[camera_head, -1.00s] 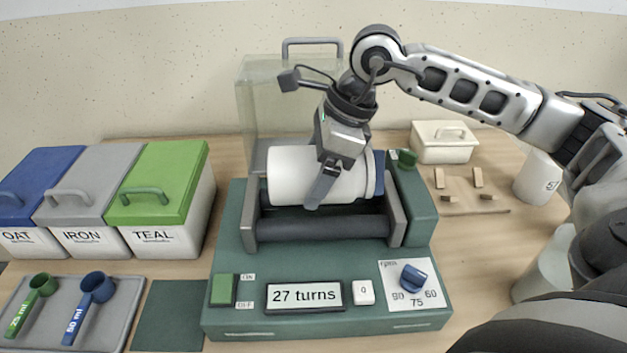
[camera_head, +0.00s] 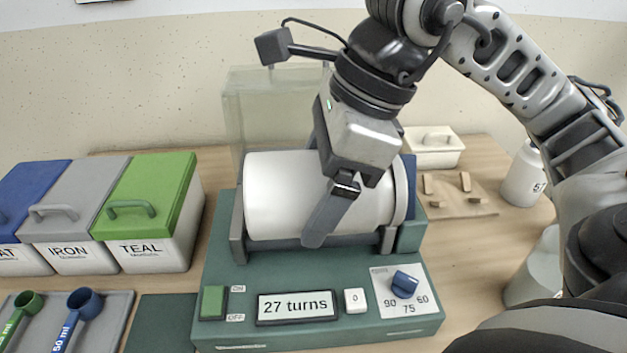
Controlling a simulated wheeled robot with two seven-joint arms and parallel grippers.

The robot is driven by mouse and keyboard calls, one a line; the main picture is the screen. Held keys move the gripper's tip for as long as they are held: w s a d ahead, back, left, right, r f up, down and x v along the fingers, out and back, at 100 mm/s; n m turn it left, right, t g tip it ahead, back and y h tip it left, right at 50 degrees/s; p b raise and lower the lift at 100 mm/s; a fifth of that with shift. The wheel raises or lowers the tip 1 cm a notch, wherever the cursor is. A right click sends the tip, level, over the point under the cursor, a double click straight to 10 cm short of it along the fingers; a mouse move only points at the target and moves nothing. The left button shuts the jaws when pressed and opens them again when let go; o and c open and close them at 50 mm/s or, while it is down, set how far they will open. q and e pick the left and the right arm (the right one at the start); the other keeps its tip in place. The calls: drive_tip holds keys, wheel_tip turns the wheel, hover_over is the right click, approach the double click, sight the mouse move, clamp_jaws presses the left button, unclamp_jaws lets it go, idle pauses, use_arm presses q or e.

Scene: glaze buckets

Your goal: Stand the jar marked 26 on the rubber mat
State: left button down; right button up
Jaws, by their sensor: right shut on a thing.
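A large white jar (camera_head: 275,195) lies on its side in my right gripper (camera_head: 325,200), which is shut around its middle. One finger shows across the front of the jar; the other is mostly hidden. A flat dark green mat (camera_head: 165,322), likely the rubber mat, lies bare left of the machine. My left gripper is out of view.
The machine's front has a display reading 27 turns (camera_head: 296,306) and a blue knob (camera_head: 405,284). Bins, including a green-lidded TEAL one (camera_head: 145,255), stand left. A tray with scoops (camera_head: 110,330) lies front left. Another jar (camera_head: 525,178) stands right.

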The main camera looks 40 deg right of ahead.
sight(303, 158)
drive_tip(key=shift+r+p, duration=0.3)
drive_tip(key=shift+r, duration=0.4)
drive_tip(key=shift+r+p, duration=1.3)
drive_tip(key=shift+r, duration=0.35)
drive_tip(key=shift+r+p, duration=0.65)
drive_tip(key=shift+r, duration=0.2)
drive_tip(key=shift+r+p, duration=0.65)
drive_tip(key=shift+r, duration=0.2)
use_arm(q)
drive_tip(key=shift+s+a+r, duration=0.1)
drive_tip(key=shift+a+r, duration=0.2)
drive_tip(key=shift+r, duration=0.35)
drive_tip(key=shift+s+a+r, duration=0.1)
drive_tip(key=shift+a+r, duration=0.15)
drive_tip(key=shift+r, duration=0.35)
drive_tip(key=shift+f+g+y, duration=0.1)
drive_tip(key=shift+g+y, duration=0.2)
use_arm(e)
drive_tip(key=shift+w, duration=0.1)
